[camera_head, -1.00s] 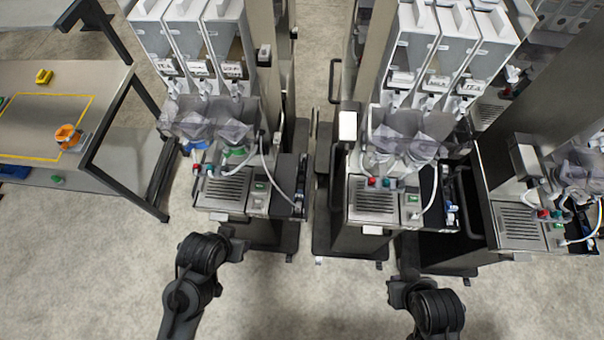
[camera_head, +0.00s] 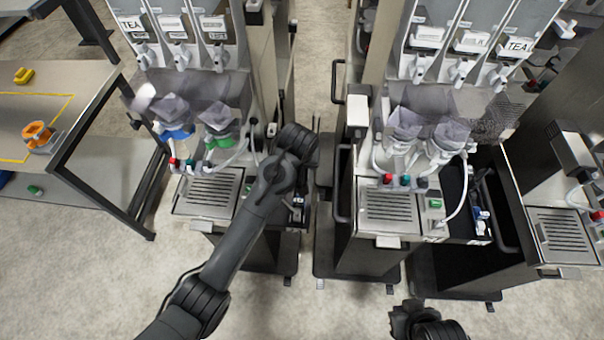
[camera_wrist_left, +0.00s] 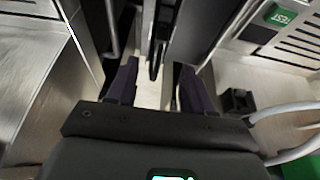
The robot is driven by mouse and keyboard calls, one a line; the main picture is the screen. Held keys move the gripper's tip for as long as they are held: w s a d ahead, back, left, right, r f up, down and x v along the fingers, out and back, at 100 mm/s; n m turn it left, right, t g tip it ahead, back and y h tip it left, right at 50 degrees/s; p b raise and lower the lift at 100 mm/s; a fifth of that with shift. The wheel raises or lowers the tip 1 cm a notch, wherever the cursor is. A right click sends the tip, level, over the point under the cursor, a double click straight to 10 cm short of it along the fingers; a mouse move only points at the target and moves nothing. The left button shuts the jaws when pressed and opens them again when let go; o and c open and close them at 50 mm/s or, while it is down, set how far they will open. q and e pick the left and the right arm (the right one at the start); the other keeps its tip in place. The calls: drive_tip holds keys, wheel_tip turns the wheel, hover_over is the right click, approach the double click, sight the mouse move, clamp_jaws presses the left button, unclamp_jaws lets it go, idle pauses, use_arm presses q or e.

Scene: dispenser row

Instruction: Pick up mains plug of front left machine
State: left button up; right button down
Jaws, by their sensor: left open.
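The front left machine (camera_head: 210,195) stands left of centre in the head view, partly behind my left arm. Its white cable shows in the left wrist view (camera_wrist_left: 290,112). A small black block (camera_wrist_left: 238,101) sits beside that cable, right of my fingers; I cannot tell whether it is the mains plug. My left gripper (camera_wrist_left: 157,78) is open and empty, its two dark fingers apart above a narrow gap between metal parts. In the head view its fingers are hidden behind my wrist. My right arm shows at the bottom of the head view, but its fingers do not.
A second machine (camera_head: 390,205) stands just right of the gap, and a third (camera_head: 560,235) at the far right. A table (camera_head: 95,100) with an orange object (camera_head: 38,135) is at the left. The floor in front is free.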

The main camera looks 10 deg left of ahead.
use_arm(q)
drive_tip(key=shift+x, duration=4.45)
drive_tip(key=shift+s, duration=0.1)
clamp_jaws()
